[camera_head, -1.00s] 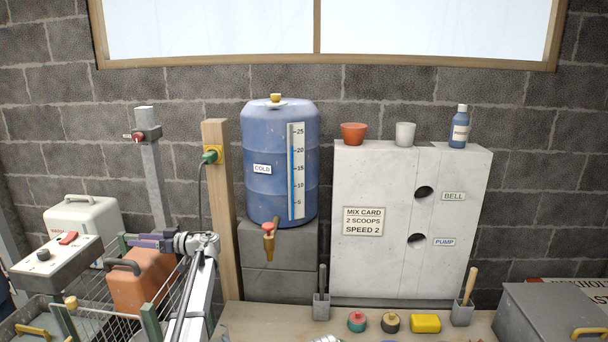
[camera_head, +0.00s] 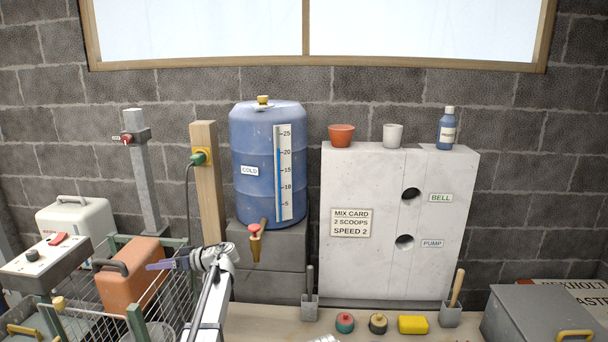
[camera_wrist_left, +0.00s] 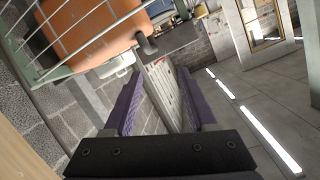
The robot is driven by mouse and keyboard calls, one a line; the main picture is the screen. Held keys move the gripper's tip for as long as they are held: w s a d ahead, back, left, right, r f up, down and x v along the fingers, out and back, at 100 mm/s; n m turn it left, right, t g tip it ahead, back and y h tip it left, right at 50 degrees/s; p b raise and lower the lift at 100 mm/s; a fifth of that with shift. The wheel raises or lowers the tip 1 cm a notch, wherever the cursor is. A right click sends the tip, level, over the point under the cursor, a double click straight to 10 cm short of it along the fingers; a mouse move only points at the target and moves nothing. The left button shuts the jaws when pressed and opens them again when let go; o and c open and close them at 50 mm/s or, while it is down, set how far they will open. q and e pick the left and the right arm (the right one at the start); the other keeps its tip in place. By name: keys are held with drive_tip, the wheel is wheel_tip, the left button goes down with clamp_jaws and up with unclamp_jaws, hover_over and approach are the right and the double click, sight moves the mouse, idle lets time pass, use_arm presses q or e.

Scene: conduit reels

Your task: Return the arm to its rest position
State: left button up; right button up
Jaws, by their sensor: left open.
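My left arm comes up from the lower middle-left of the head view. Its gripper (camera_head: 168,264) points left, in front of the wire basket and the orange case. In the left wrist view the two purple fingers (camera_wrist_left: 160,105) stand apart with nothing between them. The orange case (camera_head: 130,272) with a dark handle shows behind the fingers in the head view, and at the top left of the wrist view (camera_wrist_left: 90,25). My right gripper is not in view.
The wire basket (camera_head: 82,312) surrounds the orange case. A wooden post (camera_head: 207,180) and a blue barrel (camera_head: 268,170) with a tap (camera_head: 255,240) stand behind my arm. The bench (camera_head: 270,322) holds a red-topped pot (camera_head: 344,323), a yellow block (camera_head: 412,325) and tool holders.

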use_arm(q)
drive_tip(key=s+d+f+m+h+p, duration=0.1)
drive_tip(key=s+d+f+m+h, duration=0.3)
drive_tip(key=s+d, duration=0.7)
drive_tip(key=s+d+f+m+g+h+p, duration=0.1)
drive_tip(key=s+d+f+m+h, duration=0.3)
drive_tip(key=s+d, duration=0.7)
drive_tip(key=s+d+f+m+g+h+p, duration=0.1)
drive_tip(key=s+d+f+m+h, duration=0.4)
drive_tip(key=s+d+m, duration=0.3)
drive_tip(key=s+d, duration=0.3)
drive_tip(key=d, duration=0.3)
drive_tip(key=shift+s+d+h, duration=0.3)
drive_tip(key=shift+s+h, duration=0.05)
drive_tip(key=shift+h, duration=0.05)
